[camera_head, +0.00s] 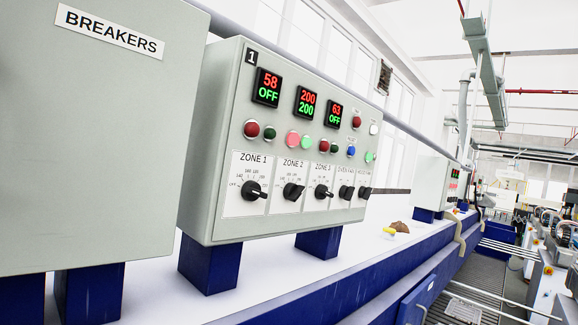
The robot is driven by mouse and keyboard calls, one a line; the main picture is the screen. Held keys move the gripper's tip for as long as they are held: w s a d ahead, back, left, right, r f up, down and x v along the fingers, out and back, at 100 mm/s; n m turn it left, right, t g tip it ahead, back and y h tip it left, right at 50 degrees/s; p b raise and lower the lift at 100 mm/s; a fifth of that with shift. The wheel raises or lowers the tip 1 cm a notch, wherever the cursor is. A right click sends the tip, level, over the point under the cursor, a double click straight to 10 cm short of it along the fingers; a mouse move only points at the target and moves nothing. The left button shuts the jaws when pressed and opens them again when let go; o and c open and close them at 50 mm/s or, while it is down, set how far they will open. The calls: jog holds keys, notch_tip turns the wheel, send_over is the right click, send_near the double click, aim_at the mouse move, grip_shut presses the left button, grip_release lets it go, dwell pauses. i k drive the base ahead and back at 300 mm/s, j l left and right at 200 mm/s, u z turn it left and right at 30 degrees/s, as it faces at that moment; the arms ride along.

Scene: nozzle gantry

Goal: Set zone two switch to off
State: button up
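The zone two switch (293,192) is a black rotary knob on the white plate under the label "ZONE 2", on a grey control panel (222,140) marked "1". Its handle is turned differently from the zone one knob (256,191) to its left and the zone three knob (322,192) to its right; its exact setting is too small to read. The zone two display (306,103) above shows 200 in red over 200 in green. The zone one display (267,87) and the zone three display (334,113) show OFF in green. My gripper is not in view.
A grey box labelled "BREAKERS" (100,150) stands close at the left. Both boxes stand on blue legs (210,262) over a white surface (285,278). A small brown and yellow object (396,228) lies beyond. Space in front of the panel looks clear.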

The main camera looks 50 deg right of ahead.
aim_at(291, 191)
jog(key=l+z, duration=0.15)
jog(key=l, duration=0.2)
jog(key=i+l+z, duration=0.15)
jog(key=l, duration=0.2)
jog(key=i+l+z, duration=0.15)
jog(key=l, duration=0.2)
jog(key=l+z, duration=0.15)
jog(key=l, duration=0.2)
